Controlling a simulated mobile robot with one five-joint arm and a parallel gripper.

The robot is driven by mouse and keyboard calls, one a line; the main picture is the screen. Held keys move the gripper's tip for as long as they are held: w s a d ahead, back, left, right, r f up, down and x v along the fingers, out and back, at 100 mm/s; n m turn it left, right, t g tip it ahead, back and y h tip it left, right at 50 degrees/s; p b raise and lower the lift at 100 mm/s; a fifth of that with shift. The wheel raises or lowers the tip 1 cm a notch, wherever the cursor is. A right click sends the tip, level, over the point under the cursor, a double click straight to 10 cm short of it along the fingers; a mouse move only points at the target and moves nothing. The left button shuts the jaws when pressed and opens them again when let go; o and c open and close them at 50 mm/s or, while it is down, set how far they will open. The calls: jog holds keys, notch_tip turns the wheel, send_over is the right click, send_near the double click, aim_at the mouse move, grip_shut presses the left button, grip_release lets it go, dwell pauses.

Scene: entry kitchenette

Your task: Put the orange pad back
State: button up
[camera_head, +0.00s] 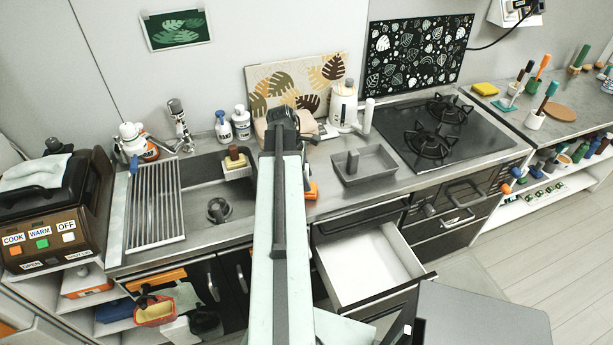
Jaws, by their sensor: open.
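I cannot tell for sure which thing is the orange pad. A red-orange, pad-like item with a yellow edge (155,312) lies on the open shelf under the sink at lower left. A small orange item (311,190) shows at the counter's front edge, just right of my arm and partly hidden by it. My arm reaches forward over the counter between sink and stove. My gripper (284,120), dark at the arm's far end, is open near the back of the counter. Its fingertips are hard to make out, and I see nothing held.
An open, empty-looking white drawer (365,268) juts out right of my arm. A grey tray (364,166) stands left of the stove (440,130). The sink (207,187) has a drying rack (154,205) at its left. A yellow sponge (485,89) lies right of the stove.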

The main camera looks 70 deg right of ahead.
jog(key=shift+r+p, duration=0.35)
jog(key=shift+r, duration=0.15)
jog(key=p+v, duration=0.7)
jog(key=shift+w+a, duration=0.3)
